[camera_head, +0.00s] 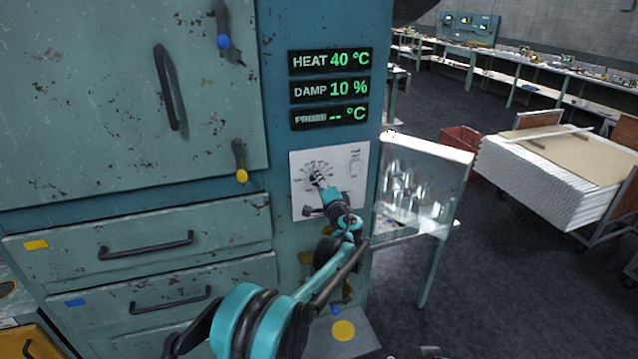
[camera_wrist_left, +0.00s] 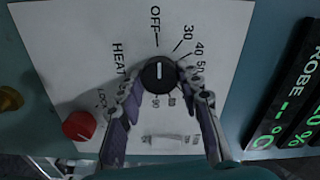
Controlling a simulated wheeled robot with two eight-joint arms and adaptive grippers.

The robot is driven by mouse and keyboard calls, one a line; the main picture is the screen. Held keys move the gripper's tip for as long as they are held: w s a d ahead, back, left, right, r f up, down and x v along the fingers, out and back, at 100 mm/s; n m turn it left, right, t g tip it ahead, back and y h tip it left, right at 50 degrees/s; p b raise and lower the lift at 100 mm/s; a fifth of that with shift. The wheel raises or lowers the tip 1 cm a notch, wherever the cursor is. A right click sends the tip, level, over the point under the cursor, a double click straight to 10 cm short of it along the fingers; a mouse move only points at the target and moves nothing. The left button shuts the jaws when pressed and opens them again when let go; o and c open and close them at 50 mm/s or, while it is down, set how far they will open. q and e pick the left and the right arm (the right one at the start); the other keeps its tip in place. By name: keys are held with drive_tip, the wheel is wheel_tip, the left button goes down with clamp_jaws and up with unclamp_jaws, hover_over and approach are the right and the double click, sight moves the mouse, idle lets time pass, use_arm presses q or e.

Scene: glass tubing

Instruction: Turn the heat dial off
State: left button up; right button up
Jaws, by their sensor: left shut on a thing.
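The heat dial (camera_wrist_left: 158,74) is a round black knob with a white line, on a white panel (camera_wrist_left: 75,40) marked OFF, 30, 40, 50 and HEAT. In the left wrist view its line points up, about in line with the OFF tick. My left gripper (camera_wrist_left: 160,92) is shut on the dial, one finger on each side. In the head view my left gripper (camera_head: 318,182) reaches the panel (camera_head: 352,180) and hides most of the dial. The heat display (camera_head: 330,60) reads 40 °C. My right gripper is not in view.
A red knob (camera_wrist_left: 80,125) sits near the dial, by a small LOCK label. The damp display (camera_head: 330,89) reads 10 %, and the probe display (camera_head: 330,117) shows dashes. A clear-fronted stand (camera_head: 425,180) with glassware is right of the cabinet. Dark open floor lies beyond.

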use_arm(q)
drive_tip(key=shift+n, duration=0.4)
drive_tip(key=o, duration=1.2)
drive_tip(key=shift+c, duration=0.2)
drive_tip(key=v, duration=1.2)
